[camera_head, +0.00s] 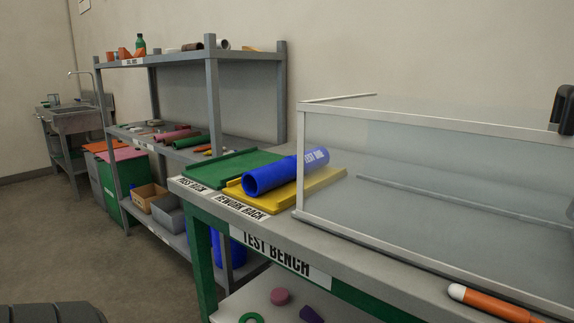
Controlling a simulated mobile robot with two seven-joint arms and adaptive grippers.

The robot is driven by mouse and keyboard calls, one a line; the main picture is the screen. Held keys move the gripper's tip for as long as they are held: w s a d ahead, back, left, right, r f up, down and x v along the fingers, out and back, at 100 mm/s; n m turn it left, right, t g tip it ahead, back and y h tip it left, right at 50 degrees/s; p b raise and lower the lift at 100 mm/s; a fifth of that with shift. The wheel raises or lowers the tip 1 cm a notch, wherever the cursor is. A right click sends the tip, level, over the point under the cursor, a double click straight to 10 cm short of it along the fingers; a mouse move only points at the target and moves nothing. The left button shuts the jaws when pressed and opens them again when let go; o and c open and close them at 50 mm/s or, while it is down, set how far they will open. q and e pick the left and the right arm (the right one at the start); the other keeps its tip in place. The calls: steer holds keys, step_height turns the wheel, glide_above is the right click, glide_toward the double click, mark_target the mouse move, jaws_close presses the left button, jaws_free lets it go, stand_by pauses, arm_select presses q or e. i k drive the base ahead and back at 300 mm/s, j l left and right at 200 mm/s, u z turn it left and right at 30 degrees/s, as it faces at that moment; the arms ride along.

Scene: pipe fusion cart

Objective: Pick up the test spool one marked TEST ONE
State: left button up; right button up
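A blue pipe spool (287,173) lies on its side on the yellow rework rack (322,188) of the test bench. Its open end faces the front left.
A clear-walled case (440,185) fills the bench's right side, close to the spool. A green rack (232,166) lies left of the yellow one. An orange-and-white tool (490,302) is at the lower right. Grey shelves (212,95) with pipes stand behind left.

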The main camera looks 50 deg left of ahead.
mark_target(255, 182)
steer(key=j, duration=0.55)
steer(key=k+j+z, duration=0.1)
steer(key=j, duration=1.05)
steer(key=k+j, duration=0.15)
steer(key=j, duration=0.45)
steer(key=i+z, duration=0.05)
